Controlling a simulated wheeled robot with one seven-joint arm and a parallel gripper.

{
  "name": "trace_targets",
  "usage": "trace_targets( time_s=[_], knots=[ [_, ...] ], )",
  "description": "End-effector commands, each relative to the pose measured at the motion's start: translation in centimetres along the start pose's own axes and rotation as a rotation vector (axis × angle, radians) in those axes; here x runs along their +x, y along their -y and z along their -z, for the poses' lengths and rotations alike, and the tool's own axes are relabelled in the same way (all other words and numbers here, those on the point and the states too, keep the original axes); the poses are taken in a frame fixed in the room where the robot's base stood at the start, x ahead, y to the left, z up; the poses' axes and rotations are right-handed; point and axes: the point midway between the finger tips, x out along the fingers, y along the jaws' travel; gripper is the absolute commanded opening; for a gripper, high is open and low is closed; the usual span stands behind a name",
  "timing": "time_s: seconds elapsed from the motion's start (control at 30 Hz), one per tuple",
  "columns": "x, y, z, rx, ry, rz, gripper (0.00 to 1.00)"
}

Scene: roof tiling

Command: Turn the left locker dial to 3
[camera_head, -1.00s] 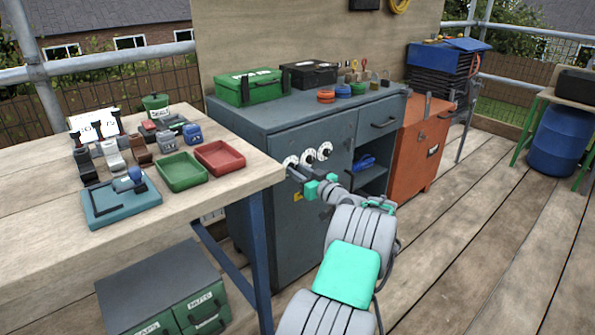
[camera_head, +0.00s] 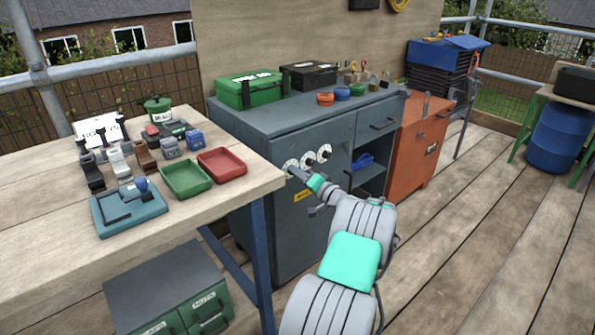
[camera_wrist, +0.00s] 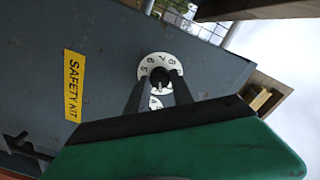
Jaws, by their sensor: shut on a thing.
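The left locker dial (camera_head: 291,164) is a white round dial on the front of the grey cabinet, the leftmost of three. In the wrist view it is a white numbered ring (camera_wrist: 147,66) with a dark knob (camera_wrist: 160,76) at its centre. Digits 5 to 8 show along its upper rim. My gripper (camera_wrist: 158,88) has its two dark fingers on either side of the knob and is shut on it. The fingers and palm cover part of the dial, and I cannot tell which digit is set. In the head view my gripper (camera_head: 295,171) reaches the dial from the lower right.
The other two dials (camera_head: 308,157) (camera_head: 325,150) sit close by to the right. A yellow safety kit label (camera_wrist: 73,86) is on the cabinet front. The wooden workbench (camera_head: 45,185), with trays and tools, stands to the left of my arm.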

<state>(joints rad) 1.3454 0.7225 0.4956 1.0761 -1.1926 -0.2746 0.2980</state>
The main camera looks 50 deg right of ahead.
Motion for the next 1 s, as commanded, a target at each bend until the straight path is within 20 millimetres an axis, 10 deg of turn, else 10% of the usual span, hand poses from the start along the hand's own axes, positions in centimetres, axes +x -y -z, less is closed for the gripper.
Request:
trace_targets(
  time_s=[1.0],
  knots=[
    [-0.01,-0.03,0.09,0.742,0.026,0.003,0.00]
  ],
)
